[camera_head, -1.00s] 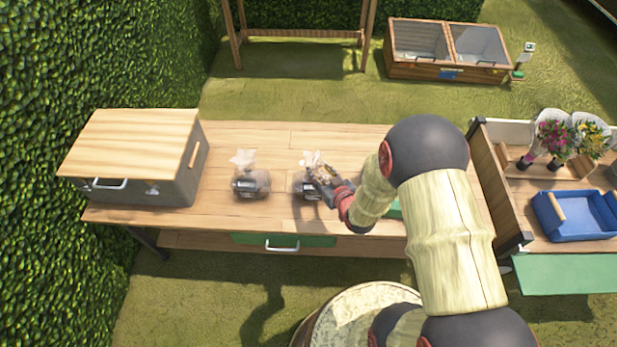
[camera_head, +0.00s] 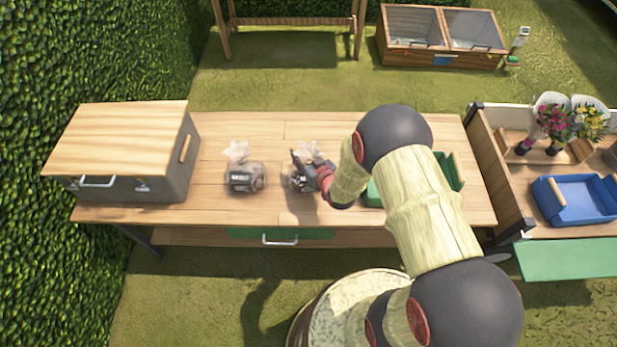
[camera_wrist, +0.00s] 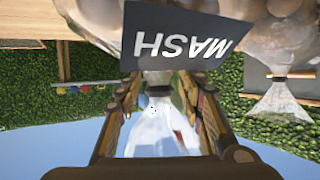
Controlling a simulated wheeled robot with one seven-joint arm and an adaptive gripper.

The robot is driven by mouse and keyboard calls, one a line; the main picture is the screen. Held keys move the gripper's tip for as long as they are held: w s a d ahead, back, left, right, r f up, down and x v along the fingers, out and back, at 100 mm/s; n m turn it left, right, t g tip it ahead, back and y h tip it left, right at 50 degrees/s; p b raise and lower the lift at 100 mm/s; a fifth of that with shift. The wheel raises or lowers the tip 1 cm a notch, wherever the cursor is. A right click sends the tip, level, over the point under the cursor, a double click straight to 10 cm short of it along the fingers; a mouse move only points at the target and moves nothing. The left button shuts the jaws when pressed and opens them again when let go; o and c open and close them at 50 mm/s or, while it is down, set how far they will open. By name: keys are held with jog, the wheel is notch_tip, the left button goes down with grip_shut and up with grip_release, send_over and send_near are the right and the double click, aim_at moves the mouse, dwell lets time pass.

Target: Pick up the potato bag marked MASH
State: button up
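The potato bag marked MASH (camera_wrist: 180,38) hangs upside down in the wrist view, a clear bag with a dark label in white letters. In the head view this bag (camera_head: 303,184) is the right one of two on the wooden table, partly hidden by my gripper (camera_head: 308,168). In the wrist view my gripper (camera_wrist: 161,88) has its two fingers apart, one on each side of the bag's narrow neck. Gaps show between the fingers and the neck, and the bag's flared top lies between them.
A second clear bag (camera_head: 243,180) stands close to the left. A grey box with a wooden lid (camera_head: 130,140) is at the table's left end. A green tray (camera_head: 374,194) lies right, partly behind my arm. A blue tray (camera_head: 575,202) and flowers (camera_head: 570,122) stand on the right bench.

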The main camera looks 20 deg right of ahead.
jog(key=shift+c, duration=1.3)
grip_shut()
jog(key=shift+w+r, duration=0.1)
